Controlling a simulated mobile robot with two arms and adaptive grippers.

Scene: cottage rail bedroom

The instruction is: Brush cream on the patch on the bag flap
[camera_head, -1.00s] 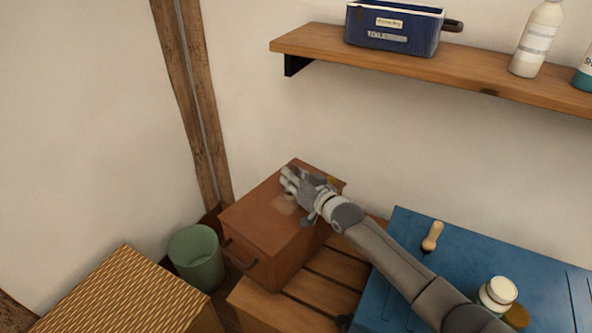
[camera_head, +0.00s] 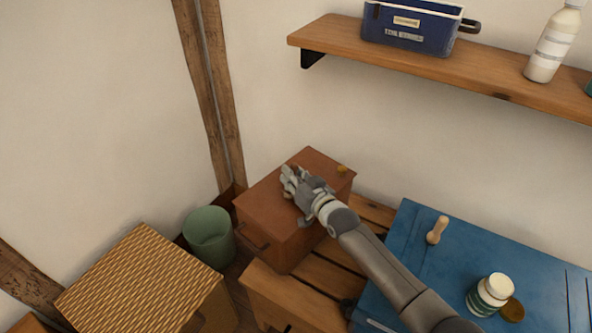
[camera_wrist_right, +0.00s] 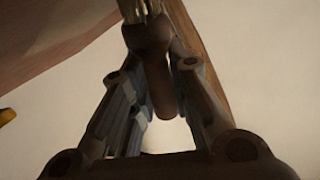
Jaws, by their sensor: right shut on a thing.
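The brown box-shaped bag (camera_head: 262,204) stands on a wooden slatted surface in the head view, its flat flap facing up. My right gripper (camera_head: 290,182) is over the middle of the flap. In the right wrist view it (camera_wrist_right: 155,75) is shut on a brush (camera_wrist_right: 153,40), whose dark handle lies between the fingers and whose pale bristles show at the top edge. The patch is hidden behind the gripper, and I cannot tell whether the bristles touch it. A white jar (camera_head: 488,295), possibly the cream, stands open on a blue surface. My left gripper is not in view.
A wooden-handled tool (camera_head: 437,230) and a round brown lid (camera_head: 512,310) are on the blue surface (camera_head: 420,215). A green bin (camera_head: 208,238) and a woven box (camera_head: 145,285) are at the left. A wall shelf (camera_head: 330,40) holds a blue case (camera_head: 415,28) and a bottle (camera_head: 553,45).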

